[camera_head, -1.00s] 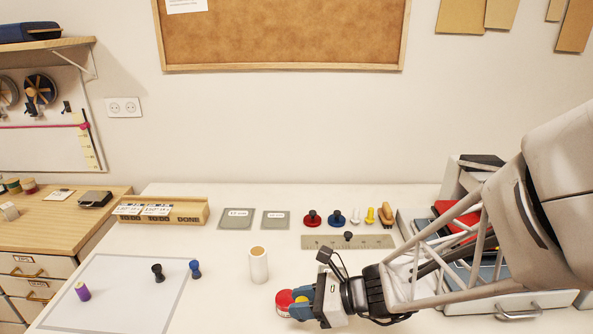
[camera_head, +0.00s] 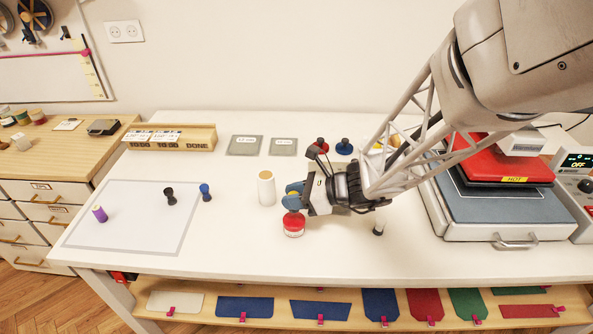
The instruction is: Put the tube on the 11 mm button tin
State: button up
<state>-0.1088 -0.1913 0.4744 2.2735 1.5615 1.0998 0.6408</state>
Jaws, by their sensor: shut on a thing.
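A white upright cylinder with a tan top (camera_head: 266,189) stands on the table, left of my gripper; it looks like a tube. A round red tin with a pale band (camera_head: 293,226) stands in front and to the right of it. Any size marking on it is too small to read.
A white mat (camera_head: 130,218) at left holds purple, black and blue small pieces. A long wooden box (camera_head: 170,137) and grey squares (camera_head: 245,145) lie at the back. A heat press (camera_head: 490,205) fills the right. The front middle is clear.

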jog(key=shift+f, duration=1.75)
jog(key=shift+f, duration=0.1)
jog(key=o, duration=0.9)
jog(key=v, duration=1.2)
jog(key=shift+s, duration=0.1)
